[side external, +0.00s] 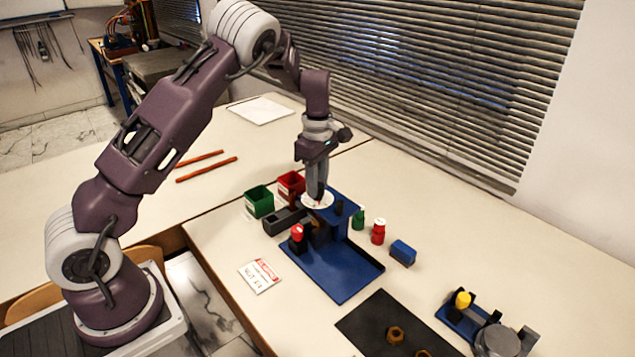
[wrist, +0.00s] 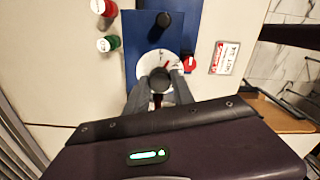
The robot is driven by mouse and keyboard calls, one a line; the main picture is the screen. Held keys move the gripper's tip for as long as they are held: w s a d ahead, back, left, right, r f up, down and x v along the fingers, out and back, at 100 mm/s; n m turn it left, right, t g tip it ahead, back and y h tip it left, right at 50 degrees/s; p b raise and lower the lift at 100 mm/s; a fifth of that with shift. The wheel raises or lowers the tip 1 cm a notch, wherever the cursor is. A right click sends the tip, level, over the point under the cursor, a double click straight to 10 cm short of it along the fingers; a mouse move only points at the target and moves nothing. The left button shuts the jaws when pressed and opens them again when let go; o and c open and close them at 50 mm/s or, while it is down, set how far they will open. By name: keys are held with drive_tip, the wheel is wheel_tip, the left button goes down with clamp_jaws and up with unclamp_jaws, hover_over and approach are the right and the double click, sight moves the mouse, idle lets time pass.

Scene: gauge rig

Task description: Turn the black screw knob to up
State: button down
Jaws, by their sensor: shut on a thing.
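The blue gauge rig (side external: 335,275) stands on the table, with a white round dial (side external: 316,202) on its raised part. In the wrist view the dial (wrist: 146,63) carries a red mark beside a black round knob (wrist: 159,77). My gripper (wrist: 159,88) points down over the dial, its two fingers shut on the black knob from either side. In the side view my gripper (side external: 317,195) hides the knob. A second black knob (wrist: 163,19) stands on the blue surface, apart from my fingers; it also shows in the side view (side external: 339,207).
A printed card (side external: 260,276) lies left.

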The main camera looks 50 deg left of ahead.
drive_tip(key=n, duration=0.5)
drive_tip(key=shift+n, duration=0.3)
idle(0.4)
drive_tip(key=c, duration=1.1)
unclamp_jaws()
wheel_tip(320, 180, up, 7)
drive_tip(key=shift+r, duration=0.1)
